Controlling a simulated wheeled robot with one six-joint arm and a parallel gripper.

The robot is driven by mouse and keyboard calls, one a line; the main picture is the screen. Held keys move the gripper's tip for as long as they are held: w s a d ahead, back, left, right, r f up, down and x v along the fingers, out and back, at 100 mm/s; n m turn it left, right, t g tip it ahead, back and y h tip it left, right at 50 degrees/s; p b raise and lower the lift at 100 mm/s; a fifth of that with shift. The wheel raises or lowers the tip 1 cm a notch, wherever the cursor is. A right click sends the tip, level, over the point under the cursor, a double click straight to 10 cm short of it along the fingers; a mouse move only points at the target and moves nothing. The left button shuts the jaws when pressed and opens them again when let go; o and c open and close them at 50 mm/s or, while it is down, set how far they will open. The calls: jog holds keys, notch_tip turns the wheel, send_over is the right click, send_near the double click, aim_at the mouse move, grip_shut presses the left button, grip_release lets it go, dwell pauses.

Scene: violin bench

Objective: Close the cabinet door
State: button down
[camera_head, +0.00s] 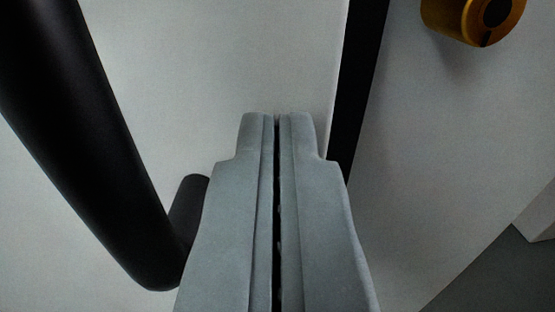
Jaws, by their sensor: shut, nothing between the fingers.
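My gripper (277,118) is shut and empty, pointing into the picture from the bottom middle. A pale grey panel (225,60) fills the left and middle behind it and looks like the cabinet door. A thick black bar handle (85,130) stands out from this panel on the left. Its lower end bends back to the panel beside my gripper. The fingertips are in front of the panel, near its right edge; I cannot tell whether they touch it. My gripper hides the lower part of the panel.
A black strip (361,75) runs down the panel's right edge; I cannot tell whether it is a gap or trim. Right of it is another pale surface (430,150) with a brass-coloured round fitting (470,18) at the top. A darker grey area (500,275) shows at the lower right.

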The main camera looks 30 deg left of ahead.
aim_at(287, 84)
dwell(0.3)
jog(key=x, duration=0.6)
jog(key=shift+w+d+r, duration=0.1)
jog(key=shift+d+r, duration=0.05)
jog(key=shift+d, duration=0.1)
jog(key=shift+a+r, duration=0.1)
